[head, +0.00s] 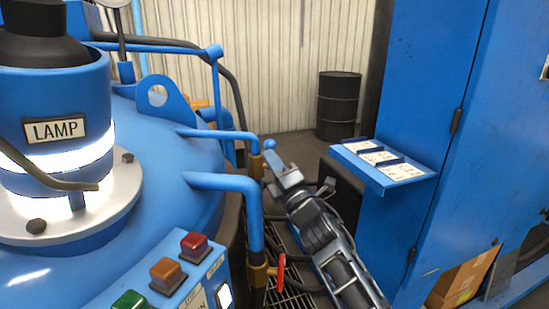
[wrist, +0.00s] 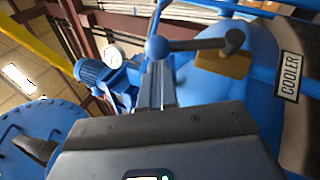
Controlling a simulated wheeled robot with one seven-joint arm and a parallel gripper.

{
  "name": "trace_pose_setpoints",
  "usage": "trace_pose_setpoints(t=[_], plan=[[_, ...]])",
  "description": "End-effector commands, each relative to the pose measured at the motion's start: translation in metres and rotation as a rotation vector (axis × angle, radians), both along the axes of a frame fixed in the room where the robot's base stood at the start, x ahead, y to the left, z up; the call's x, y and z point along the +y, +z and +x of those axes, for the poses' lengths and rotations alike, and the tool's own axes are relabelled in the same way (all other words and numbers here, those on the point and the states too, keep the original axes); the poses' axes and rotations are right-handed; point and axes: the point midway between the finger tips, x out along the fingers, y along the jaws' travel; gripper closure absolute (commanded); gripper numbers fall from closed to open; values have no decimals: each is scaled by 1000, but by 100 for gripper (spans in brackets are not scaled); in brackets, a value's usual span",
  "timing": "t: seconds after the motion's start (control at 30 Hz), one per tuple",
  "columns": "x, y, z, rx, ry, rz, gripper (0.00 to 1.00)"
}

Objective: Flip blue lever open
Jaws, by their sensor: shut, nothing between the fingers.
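The blue lever (wrist: 157,48) has a round blue knob on a dark rod. The rod runs to a pivot by a brass valve (wrist: 236,64), right of my fingers in the wrist view. In the head view the lever's knob (head: 269,144) shows beside the upper brass valve (head: 256,166) on a blue pipe. My gripper (wrist: 158,65) is shut and empty, with its fingertips at the knob; I cannot tell whether they touch it. In the head view my gripper (head: 279,168) is just below and right of the knob.
A red lever (head: 281,272) sits on a lower brass valve. The furnace (head: 150,125) with its LAMP housing fills the left. A button box (head: 165,285) stands in front. A blue shelf with cards (head: 385,170) juts from the cabinet right of my arm. A black drum (head: 338,105) stands behind.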

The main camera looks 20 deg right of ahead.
Motion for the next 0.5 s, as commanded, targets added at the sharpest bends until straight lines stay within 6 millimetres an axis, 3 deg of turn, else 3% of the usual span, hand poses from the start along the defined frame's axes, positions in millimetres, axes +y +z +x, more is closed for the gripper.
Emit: trace_pose_setpoints(t=[0.5], plan=[[-5, 17, 21, 33, 3, 18, 100]])
